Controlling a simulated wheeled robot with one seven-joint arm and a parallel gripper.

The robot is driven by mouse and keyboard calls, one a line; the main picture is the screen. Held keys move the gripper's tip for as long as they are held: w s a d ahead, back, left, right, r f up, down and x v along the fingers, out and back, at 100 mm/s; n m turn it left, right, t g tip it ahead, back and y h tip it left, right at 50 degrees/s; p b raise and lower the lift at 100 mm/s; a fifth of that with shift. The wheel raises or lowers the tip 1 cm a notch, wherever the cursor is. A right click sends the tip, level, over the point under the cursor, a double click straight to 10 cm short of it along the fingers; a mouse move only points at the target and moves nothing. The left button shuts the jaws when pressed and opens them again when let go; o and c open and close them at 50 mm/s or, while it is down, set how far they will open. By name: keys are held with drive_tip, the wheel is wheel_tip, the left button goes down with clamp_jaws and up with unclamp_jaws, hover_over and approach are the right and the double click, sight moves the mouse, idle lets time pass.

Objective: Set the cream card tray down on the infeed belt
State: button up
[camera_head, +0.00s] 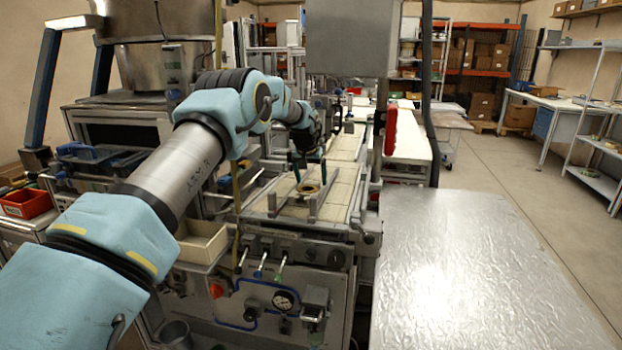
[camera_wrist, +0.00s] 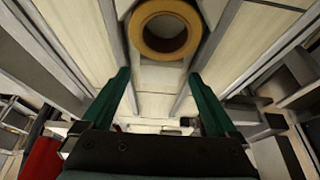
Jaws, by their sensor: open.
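The infeed belt (camera_head: 345,190) is a pale, segmented strip between metal rails in the head view; its pale surface also shows in the wrist view (camera_wrist: 70,20). A tan tape reel (camera_head: 308,188) lies between the rails, and shows as a ring in the wrist view (camera_wrist: 165,30). A pale surface lies under the reel; I cannot tell whether it is the cream card tray or bare belt. My gripper (camera_head: 309,174) is open above the reel, its dark green fingers apart. In the wrist view the gap between the fingertips (camera_wrist: 159,74) is empty, with the reel just beyond.
An open cream box (camera_head: 203,243) sits at the machine's front left, beside my arm. A bare metal-topped table (camera_head: 470,270) stands at the right. A red-orange bin (camera_head: 25,203) is at the far left. A grey panel (camera_head: 347,38) hangs above the belt.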

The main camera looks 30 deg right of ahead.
drive_tip(key=b+v, duration=0.4)
drive_tip(key=v, duration=0.8)
drive_tip(key=shift+r, duration=0.2)
drive_tip(key=shift+d, duration=0.1)
